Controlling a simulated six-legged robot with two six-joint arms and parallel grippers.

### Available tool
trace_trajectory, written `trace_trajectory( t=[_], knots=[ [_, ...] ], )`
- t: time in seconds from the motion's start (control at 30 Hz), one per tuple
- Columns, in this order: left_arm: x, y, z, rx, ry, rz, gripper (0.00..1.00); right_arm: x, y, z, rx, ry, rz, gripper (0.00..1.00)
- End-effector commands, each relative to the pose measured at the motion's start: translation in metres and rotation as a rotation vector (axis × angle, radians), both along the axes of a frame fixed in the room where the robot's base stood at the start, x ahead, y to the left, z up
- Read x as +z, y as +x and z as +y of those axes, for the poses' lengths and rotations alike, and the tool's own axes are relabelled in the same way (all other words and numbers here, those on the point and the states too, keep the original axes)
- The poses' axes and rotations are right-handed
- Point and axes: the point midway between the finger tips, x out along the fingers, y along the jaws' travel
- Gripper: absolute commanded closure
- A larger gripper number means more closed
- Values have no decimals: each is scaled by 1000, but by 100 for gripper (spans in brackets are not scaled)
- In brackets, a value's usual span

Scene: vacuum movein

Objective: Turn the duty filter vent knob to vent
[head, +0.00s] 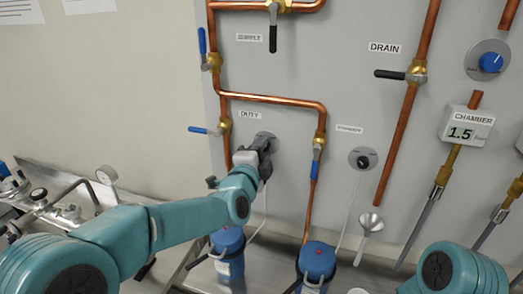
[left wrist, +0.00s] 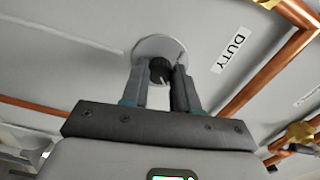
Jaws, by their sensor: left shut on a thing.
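The duty filter vent knob is a small black knob (left wrist: 159,69) on a round grey plate (left wrist: 150,45), next to the DUTY label (left wrist: 231,52) in the left wrist view. My left gripper (left wrist: 163,80) has its two fingers on either side of the knob and is shut on it. In the head view my left gripper (head: 262,146) reaches the panel below the DUTY label (head: 250,114). It hides the knob there, and only part of the plate (head: 266,136) shows. The knob's pointer setting cannot be read. My right gripper is not in view.
A similar black knob (head: 363,161) on a round plate sits to the right. Copper pipes (head: 270,98) and blue-handled valves (head: 199,130) surround my left gripper. Blue filter canisters (head: 228,250) stand below, and a funnel (head: 371,222) hangs at the right.

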Motion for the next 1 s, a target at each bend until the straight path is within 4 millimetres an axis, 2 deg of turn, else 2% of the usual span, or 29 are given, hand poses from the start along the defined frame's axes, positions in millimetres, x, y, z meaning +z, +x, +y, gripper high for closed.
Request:
trace_trajectory(
  t=[0.33,0.37,0.43,0.77,0.87,1.0],
  knots=[
    [-1,0,-1,-3,6,1,100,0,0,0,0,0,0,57],
    [-1,0,-1,-3,5,1,68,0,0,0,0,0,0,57],
    [-1,0,-1,-3,5,1,45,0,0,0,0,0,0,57],
    [-1,-2,0,-1,2,0,45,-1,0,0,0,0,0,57],
    [-2,-12,3,-1,2,0,45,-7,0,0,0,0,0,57],
    [-3,-40,13,-2,1,-2,45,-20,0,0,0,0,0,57]
  ],
)
